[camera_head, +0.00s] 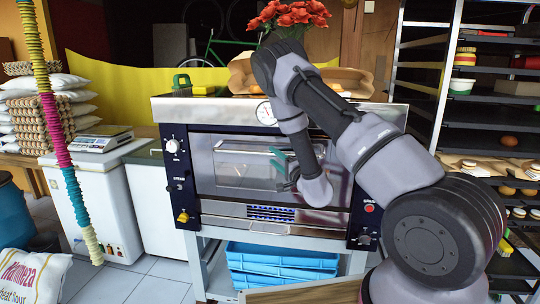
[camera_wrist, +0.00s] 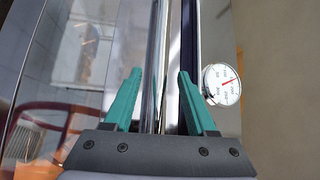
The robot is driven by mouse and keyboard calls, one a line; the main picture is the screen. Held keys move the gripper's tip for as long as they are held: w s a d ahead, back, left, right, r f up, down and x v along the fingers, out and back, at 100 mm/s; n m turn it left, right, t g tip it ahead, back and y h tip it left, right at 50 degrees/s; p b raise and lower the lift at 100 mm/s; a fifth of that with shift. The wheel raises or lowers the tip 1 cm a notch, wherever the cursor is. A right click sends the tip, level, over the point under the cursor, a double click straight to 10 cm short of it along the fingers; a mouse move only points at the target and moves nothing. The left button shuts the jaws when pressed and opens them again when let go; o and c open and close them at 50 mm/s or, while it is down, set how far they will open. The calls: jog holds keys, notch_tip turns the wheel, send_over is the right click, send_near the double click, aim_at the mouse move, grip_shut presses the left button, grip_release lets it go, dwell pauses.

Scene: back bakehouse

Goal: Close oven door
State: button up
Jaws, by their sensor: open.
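The oven (camera_head: 275,110) is a steel box on a stand, with its glass door (camera_head: 225,180) at the front. The door stands upright in the frame and looks shut or nearly so; I cannot tell whether a thin gap is left. My gripper (camera_head: 274,159), with teal fingers, is in front of the upper part of the door. In the wrist view, my open gripper (camera_wrist: 160,73) has its fingers on either side of the shiny bar handle (camera_wrist: 156,40). I cannot tell whether they touch it. A round dial (camera_wrist: 222,85) is beside the right finger.
Blue crates (camera_head: 280,262) stand below. A dark rack (camera_head: 490,125) with food stands at right; a white chest (camera_head: 100,205) is at left.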

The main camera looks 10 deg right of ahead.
aim_at(272, 155)
jog(key=shift+x, duration=1.65)
grip_shut()
